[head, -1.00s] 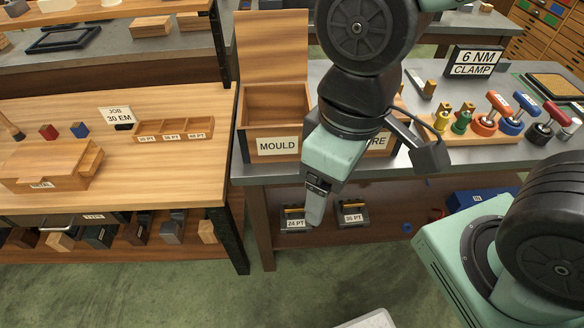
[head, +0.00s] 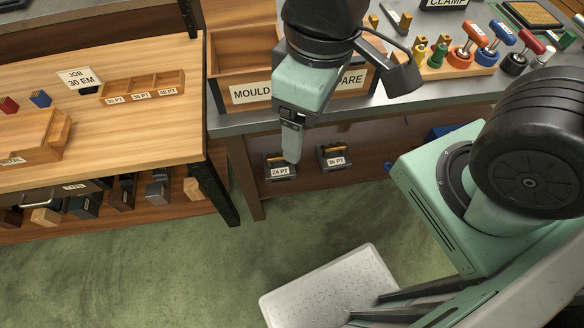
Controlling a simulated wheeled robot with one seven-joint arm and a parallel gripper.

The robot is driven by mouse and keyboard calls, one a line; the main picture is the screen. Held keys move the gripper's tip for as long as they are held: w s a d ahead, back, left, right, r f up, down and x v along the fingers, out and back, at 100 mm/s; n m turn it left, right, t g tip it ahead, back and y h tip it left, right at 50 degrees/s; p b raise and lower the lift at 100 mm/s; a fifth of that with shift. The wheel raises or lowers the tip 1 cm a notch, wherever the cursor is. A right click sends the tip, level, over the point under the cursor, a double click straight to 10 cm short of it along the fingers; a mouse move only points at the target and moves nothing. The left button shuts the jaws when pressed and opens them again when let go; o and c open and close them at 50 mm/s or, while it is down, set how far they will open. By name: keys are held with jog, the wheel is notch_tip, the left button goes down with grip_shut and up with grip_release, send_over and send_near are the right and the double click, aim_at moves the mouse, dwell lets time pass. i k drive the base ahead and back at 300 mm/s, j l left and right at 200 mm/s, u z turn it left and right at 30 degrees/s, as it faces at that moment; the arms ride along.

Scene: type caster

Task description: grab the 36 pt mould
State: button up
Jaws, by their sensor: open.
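The 36 pt mould (head: 333,160) is a small dark block with a brassy top and a white "36 PT" label. It sits on the low shelf under the grey-topped bench. A similar mould labelled 24 PT (head: 279,171) sits to its left on the same shelf. My gripper (head: 291,158) points down in front of the bench edge, in the picture between the two moulds and overlapping the right edge of the 24 PT one. It is open and empty. The gap between its fingers is hard to see from this angle, and so is its distance from the moulds.
The grey bench top (head: 420,95) overhangs the shelf. On it stand a wooden box labelled MOULD (head: 247,92) and a rack of coloured-handled tools (head: 460,62). A wooden table (head: 110,130) with a dark leg stands left. Green floor (head: 180,265) is open in front.

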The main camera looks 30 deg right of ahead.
aim_at(333, 156)
jog(key=i+j+z, duration=0.1)
jog(key=i+j, duration=0.3)
jog(key=j, duration=0.25)
jog(key=i+j+z, duration=0.15)
jog(key=i+j, duration=0.2)
jog(key=j, duration=0.3)
jog(key=z, duration=2.7)
